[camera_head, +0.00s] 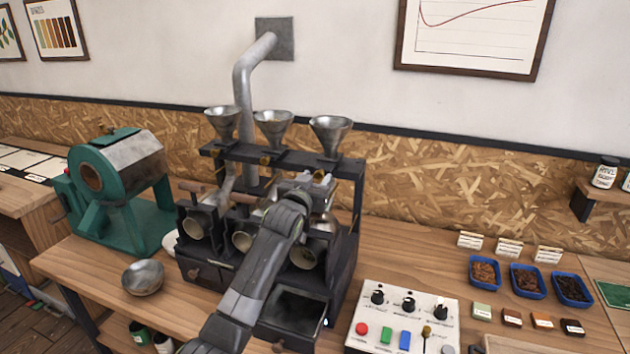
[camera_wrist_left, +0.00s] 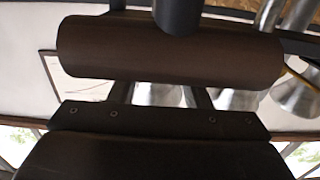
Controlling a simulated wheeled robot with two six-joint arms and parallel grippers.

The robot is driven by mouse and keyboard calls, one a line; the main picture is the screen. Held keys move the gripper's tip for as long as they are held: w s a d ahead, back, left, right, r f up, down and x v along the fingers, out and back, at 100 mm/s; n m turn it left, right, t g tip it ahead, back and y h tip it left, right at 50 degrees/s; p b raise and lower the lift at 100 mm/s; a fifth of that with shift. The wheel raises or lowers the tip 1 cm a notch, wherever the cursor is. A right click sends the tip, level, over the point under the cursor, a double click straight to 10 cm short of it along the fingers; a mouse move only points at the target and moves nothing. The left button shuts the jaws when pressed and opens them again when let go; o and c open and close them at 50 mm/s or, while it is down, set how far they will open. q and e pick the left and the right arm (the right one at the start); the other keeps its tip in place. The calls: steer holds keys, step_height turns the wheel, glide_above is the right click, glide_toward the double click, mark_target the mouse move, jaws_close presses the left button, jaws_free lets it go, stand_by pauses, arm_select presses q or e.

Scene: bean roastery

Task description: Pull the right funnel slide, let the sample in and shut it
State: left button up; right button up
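The right funnel (camera_head: 331,130) is a metal cone on the back right of the dark sample roaster frame (camera_head: 345,195). My left gripper (camera_head: 318,184) is below and just in front of it, at the height of the slides. The gripper and arm hide the right slide in the head view. In the left wrist view a dark brown cylindrical handle (camera_wrist_left: 170,50) on a dark rod lies close across the gripper. It covers the fingertips, so I cannot tell whether they grip it. My right gripper is not in view.
Two more funnels (camera_head: 273,125) stand to the left. A sample drum (camera_head: 308,255) shows right of my left arm. A white control panel (camera_head: 403,318) with knobs and buttons stands at front right. Blue bean trays (camera_head: 484,271) lie farther right. A metal bowl (camera_head: 143,277) is at left.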

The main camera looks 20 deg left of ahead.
arm_select(q)
steer(key=shift+s, duration=0.55)
steer(key=s+b, duration=0.4)
steer(key=s, duration=1.2)
steer(key=shift+s+a, duration=0.25)
steer(key=shift+a, duration=0.05)
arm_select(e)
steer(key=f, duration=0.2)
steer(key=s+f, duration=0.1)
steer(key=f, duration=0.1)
